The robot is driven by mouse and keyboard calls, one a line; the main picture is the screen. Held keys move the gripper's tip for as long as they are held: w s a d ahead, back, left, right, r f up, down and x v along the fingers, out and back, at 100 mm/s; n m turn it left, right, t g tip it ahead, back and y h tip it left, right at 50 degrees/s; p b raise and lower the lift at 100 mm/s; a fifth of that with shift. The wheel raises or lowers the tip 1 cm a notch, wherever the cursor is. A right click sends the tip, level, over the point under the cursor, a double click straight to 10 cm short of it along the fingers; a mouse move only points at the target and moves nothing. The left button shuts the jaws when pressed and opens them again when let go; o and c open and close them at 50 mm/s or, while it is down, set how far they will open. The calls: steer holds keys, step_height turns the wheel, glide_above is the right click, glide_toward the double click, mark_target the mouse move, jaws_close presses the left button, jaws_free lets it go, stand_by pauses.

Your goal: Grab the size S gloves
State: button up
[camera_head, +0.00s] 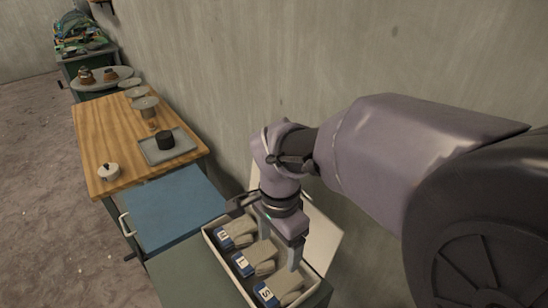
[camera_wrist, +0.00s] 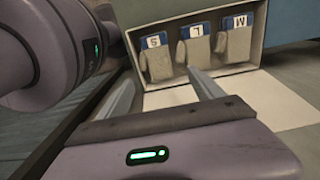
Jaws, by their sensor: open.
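The size S gloves (camera_head: 285,286) are a grey-beige pair with a blue band and a white "S" label, at the near end of an open white box (camera_head: 236,277). They also show in the wrist view (camera_wrist: 158,66), at the left of the row. My gripper (camera_head: 279,254) is open and empty, above the box near the L and S gloves in the head view. In the wrist view its two fingers (camera_wrist: 160,78) point toward the box, with the S gloves beyond the gap between the tips. I see no contact with the gloves.
Gloves labelled L (camera_head: 262,256) and M (camera_head: 238,232) lie beside the S pair in the same box. The box walls and its raised white lid (camera_head: 322,243) stand close around my gripper. A blue cabinet top (camera_head: 175,207) and a wooden table (camera_head: 108,137) are farther left.

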steer(key=b, duration=0.5)
glide_toward(280, 283)
steer(key=f, duration=0.5)
steer(key=shift+s+a, duration=0.2)
steer(key=shift+s, duration=0.15)
steer(key=f, duration=0.1)
steer(key=f+b, duration=0.1)
steer(key=f, duration=0.1)
steer(key=f+b, duration=0.1)
steer(key=f, duration=0.1)
steer(key=shift+w+d+f, duration=0.2)
steer(key=shift+w, duration=0.1)
steer(key=shift+r, duration=0.15)
steer(key=c, duration=1.5)
